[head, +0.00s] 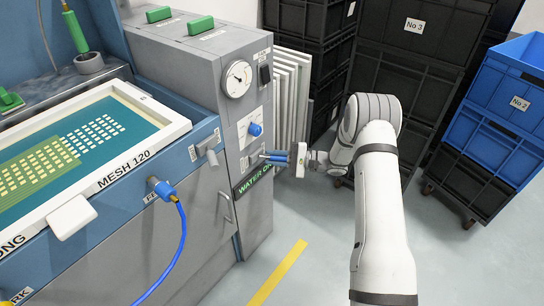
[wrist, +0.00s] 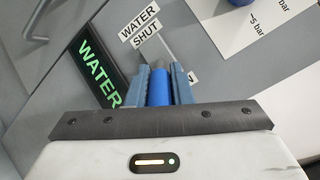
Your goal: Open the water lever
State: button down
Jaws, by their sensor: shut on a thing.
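The water lever has a blue grip (wrist: 159,88) and a grey metal stem, on the grey cabinet front. My gripper (wrist: 160,84) is shut on the blue grip, one blue-grey finger on each side. In the head view my gripper (head: 278,157) reaches the cabinet from the right, and the lever is mostly hidden there. A "WATER SHUT" label (wrist: 140,26) shows beside the stem. Another label (wrist: 192,77) ending in "N" is partly covered by a finger. A black sign with lit green "WATER" lettering (wrist: 97,72) is left of the lever; its end is hidden.
A pressure gauge (head: 237,79) and a blue knob (head: 255,129) sit above the lever. A blue hose fitting (head: 163,190) and a framed mesh screen (head: 100,150) are to the left. Black crates (head: 405,90) and blue crates (head: 500,120) stand behind and right. Floor in front is clear.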

jog(key=shift+a+r, duration=0.1)
jog(key=shift+a, duration=0.05)
jog(key=c, duration=1.3)
grip_release()
jog(key=d+p, duration=0.1)
jog(key=d, duration=0.7)
jog(key=shift+s, duration=0.2)
